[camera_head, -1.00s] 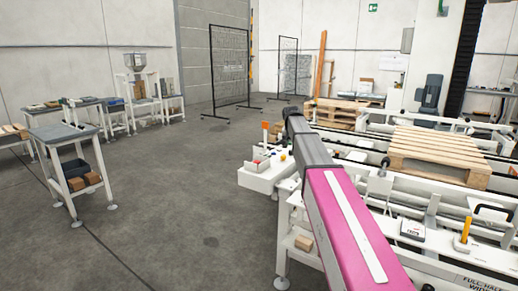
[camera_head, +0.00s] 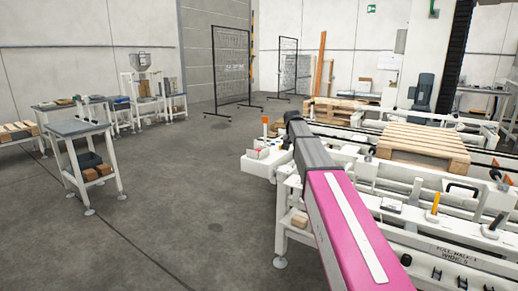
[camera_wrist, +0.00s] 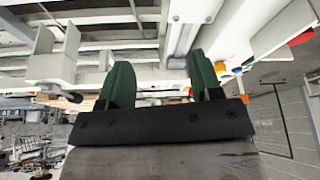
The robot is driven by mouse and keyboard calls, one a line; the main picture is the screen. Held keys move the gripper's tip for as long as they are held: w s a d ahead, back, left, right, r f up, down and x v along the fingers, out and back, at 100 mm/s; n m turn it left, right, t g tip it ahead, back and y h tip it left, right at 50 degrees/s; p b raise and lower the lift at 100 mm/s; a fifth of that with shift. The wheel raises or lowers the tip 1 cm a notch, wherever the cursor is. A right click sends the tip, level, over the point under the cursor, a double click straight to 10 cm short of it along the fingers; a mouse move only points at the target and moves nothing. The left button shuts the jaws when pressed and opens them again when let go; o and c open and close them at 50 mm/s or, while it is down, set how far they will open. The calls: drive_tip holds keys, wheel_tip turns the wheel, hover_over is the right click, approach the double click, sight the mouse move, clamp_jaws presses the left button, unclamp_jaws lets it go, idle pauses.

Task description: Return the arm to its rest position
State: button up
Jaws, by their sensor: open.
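My gripper (camera_wrist: 160,82) shows in the wrist view with two green fingers set apart and nothing between them. It is open and empty. White machine frame parts and rails (camera_wrist: 110,35) fill the view beyond the fingers, and I cannot tell how far away they are. In the head view my pink and grey arm reaches forward beside the white palletizer frame (camera_head: 400,207). The gripper itself is hidden in the head view.
A wooden pallet (camera_head: 424,142) lies on the conveyor at the right. A white control box (camera_head: 268,160) with coloured buttons is close to my arm. A small side table (camera_head: 78,130) stands at the left. The grey floor (camera_head: 190,210) between is clear.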

drive_tip(key=s+f+n+g, duration=0.2)
drive_tip(key=s+f, duration=1.3)
drive_tip(key=s, duration=0.4)
drive_tip(key=s+d+f+n+g+y, duration=0.1)
drive_tip(key=s+f+n+g, duration=0.1)
drive_tip(key=s+f, duration=1.3)
drive_tip(key=s, duration=0.5)
drive_tip(key=shift+d+f+y, duration=0.25)
drive_tip(key=shift+f+y, duration=0.05)
drive_tip(key=shift+f, duration=0.1)
